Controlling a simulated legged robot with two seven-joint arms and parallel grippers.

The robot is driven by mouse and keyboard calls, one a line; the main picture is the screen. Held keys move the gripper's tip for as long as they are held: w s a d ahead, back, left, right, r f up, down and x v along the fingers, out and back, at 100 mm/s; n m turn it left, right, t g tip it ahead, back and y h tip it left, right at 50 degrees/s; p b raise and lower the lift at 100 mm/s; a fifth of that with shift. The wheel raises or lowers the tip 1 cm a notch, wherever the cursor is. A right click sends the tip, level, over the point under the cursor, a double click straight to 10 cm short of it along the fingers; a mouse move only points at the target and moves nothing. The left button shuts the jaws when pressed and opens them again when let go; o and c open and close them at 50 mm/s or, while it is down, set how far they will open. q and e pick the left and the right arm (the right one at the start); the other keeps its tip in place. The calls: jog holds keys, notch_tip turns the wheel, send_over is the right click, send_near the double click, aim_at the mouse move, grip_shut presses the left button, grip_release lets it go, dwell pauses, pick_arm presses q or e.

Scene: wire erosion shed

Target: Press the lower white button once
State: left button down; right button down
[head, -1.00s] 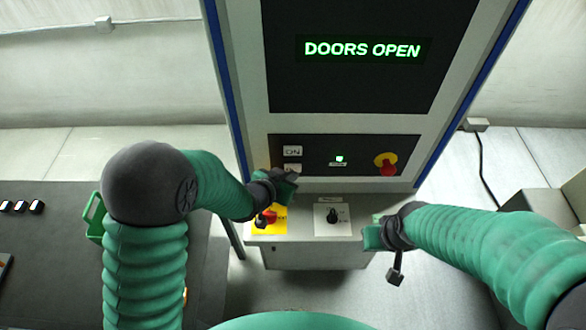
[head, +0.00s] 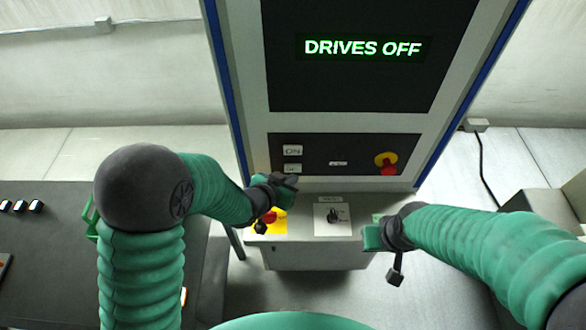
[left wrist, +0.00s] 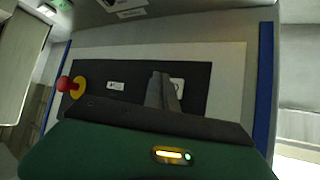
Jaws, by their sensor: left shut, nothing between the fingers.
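The lower white button (head: 292,169) is on the dark panel of the machine, just below the white ON button (head: 292,150). My left gripper (head: 290,182) is shut and empty, with its tips just below the lower button in the head view. I cannot tell whether they touch it. In the left wrist view the shut fingers (left wrist: 163,92) partly cover a white button (left wrist: 178,84); which one is unclear. My right gripper (head: 373,235) is at the right of the lower ledge, away from the buttons; its jaws are not clear.
The display reads DRIVES OFF (head: 362,48). A red and yellow emergency stop (head: 387,164) is at the panel's right. Below, a ledge carries a red switch on a yellow plate (head: 268,219) and a black rotary switch (head: 335,215). A dark bench (head: 45,250) stands at left.

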pick_arm(q)
jog(key=shift+s+b, duration=0.5)
jog(key=shift+s, duration=1.95)
